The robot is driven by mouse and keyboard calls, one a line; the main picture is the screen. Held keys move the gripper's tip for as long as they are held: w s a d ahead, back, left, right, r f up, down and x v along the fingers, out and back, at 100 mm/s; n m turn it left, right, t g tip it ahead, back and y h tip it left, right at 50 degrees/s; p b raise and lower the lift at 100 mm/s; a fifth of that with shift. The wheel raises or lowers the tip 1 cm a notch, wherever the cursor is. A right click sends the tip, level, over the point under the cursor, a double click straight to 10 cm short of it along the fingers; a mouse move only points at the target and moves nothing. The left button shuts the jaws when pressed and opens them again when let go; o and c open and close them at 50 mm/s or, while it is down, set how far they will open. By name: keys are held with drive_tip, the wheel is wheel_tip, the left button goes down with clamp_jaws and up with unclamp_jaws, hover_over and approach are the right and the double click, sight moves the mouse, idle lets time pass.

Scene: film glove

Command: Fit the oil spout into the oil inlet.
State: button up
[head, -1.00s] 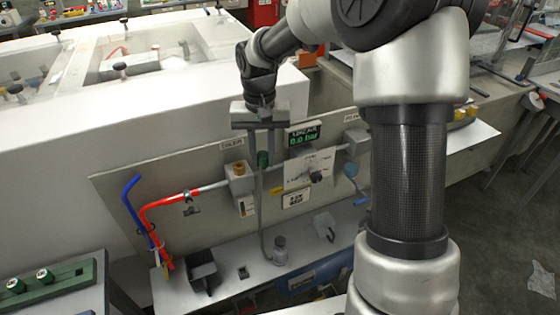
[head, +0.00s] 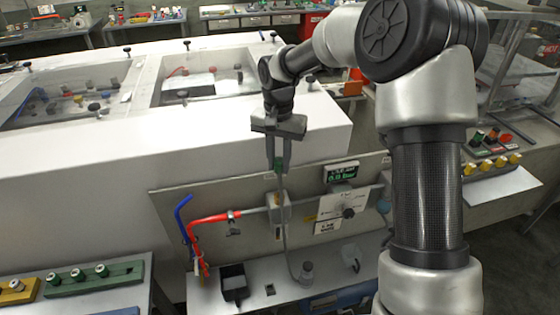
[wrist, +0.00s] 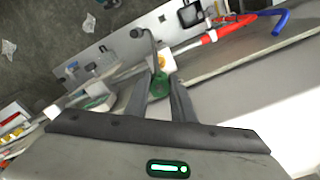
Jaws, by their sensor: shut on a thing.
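My gripper (head: 278,166) is shut on the green-gripped oil spout (head: 279,163) and points down. A grey hose runs from the spout down to a small grey canister (head: 306,272) on the shelf. The pale oiler box (head: 279,210) on the tilted panel lies directly below the spout in the head view. Its oil inlet is not clearly visible behind the spout and hose. In the wrist view the green spout (wrist: 160,84) sits between the fingers, with the white oiler box (wrist: 163,61) just beyond. I cannot tell whether they touch.
The panel carries a red pipe (head: 212,217), a blue pipe end (head: 182,208), a pressure display (head: 342,172) and a white label sheet (head: 335,205). A black open bin (head: 234,284) stands on the shelf. A white cabinet (head: 150,140) stands behind the panel.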

sight(279, 179)
drive_tip(key=shift+f+b, duration=2.05)
drive_tip(key=shift+f, duration=0.85)
drive_tip(key=shift+f+b, duration=1.1)
drive_tip(key=shift+f, duration=0.35)
drive_tip(key=o, duration=1.1)
wheel_tip(279, 179, up, 17)
drive_tip(key=shift+r, duration=0.2)
